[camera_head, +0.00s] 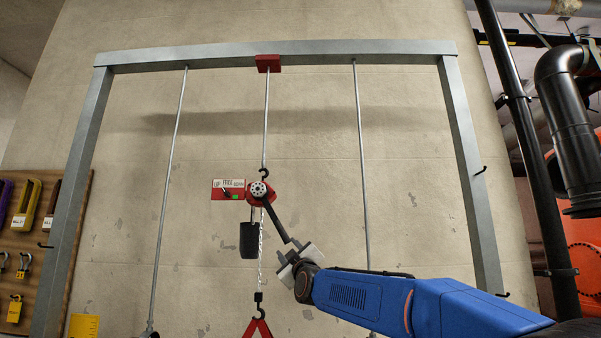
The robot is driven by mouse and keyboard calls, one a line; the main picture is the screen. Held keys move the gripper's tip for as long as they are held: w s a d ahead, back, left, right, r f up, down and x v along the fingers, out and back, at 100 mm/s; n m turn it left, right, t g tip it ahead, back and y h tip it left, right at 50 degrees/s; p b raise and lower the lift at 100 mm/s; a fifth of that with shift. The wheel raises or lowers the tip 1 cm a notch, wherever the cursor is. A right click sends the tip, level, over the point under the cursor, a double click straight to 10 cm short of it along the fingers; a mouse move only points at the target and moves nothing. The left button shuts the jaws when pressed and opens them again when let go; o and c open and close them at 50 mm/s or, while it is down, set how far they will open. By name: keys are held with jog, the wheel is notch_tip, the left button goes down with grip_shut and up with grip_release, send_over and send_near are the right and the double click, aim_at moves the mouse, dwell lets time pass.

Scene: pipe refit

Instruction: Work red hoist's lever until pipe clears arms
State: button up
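The red hoist (258,192) hangs by a hook from a rod under the red bracket on the grey frame's top beam. Its dark lever (278,218) slants down to the right from the hub. My gripper (297,250) is at the lever's lower end, its grey fingers close around or beside that end. Whether they are shut on it I cannot tell. The load chain (261,250) runs down to a hook holding a red sling (257,329), cut off by the bottom edge. The pipe and the arms that bear it are not in view.
A red sign with a green marker (229,189) sits left of the hoist; a black chain bag (250,240) hangs below. Thin rods (168,200) (361,170) hang on both sides. The grey frame (466,170) has posts left and right. A tool board (36,240) stands left, black piping (572,130) right.

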jog(key=shift+f+m, duration=0.4)
jog(key=shift+f, duration=0.35)
jog(key=shift+a+f+m+t+h, duration=0.2)
jog(key=shift+f+m, duration=0.15)
jog(key=shift+f, duration=0.3)
jog(key=shift+a+f+m+t+h, duration=0.2)
jog(key=shift+f+m, duration=0.1)
jog(key=shift+f, duration=0.3)
jog(key=shift+a+f+m+t+h, duration=0.1)
jog(key=shift+a+f+m+h, duration=0.2)
jog(key=shift+f, duration=0.35)
jog(key=shift+w+a+f+m+t+h, duration=0.15)
jog(key=shift+a+f+m+h, duration=0.2)
jog(key=shift+f, duration=0.2)
jog(key=shift+s+a+f+m+t+h, duration=0.1)
jog(key=shift+a+f+m, duration=0.2)
jog(key=shift+f+m, duration=0.25)
jog(key=shift+w+a+f+m+t+h, duration=0.15)
jog(key=shift+a+f+m+h, duration=0.15)
jog(key=shift+f, duration=0.3)
jog(key=shift+s, duration=0.1)
jog(key=a+f+m+h, duration=0.1)
jog(key=a+f+m, duration=0.1)
jog(key=a, duration=0.1)
jog(key=shift+f+m+h, duration=0.25)
jog(key=shift+f, duration=0.1)
